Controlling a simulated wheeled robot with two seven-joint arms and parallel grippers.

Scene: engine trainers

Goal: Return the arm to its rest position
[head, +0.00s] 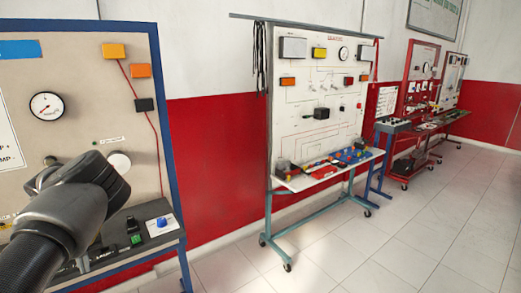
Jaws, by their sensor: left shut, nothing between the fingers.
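My left arm (60,225) comes in from the lower left, dark grey. It is raised in front of the near trainer panel (75,110). My left gripper (45,172) is mostly hidden behind the wrist; only small dark parts show past its left side. It is shut and empty. I cannot tell the distance between it and the panel. My right gripper is out of view.
The near panel carries a gauge (46,106) and a white knob (119,163), with a control shelf (105,250) below. A wheeled trainer stand (315,110) stands mid-picture; red trainers (420,75) stand farther right. The tiled floor (400,240) at lower right is clear.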

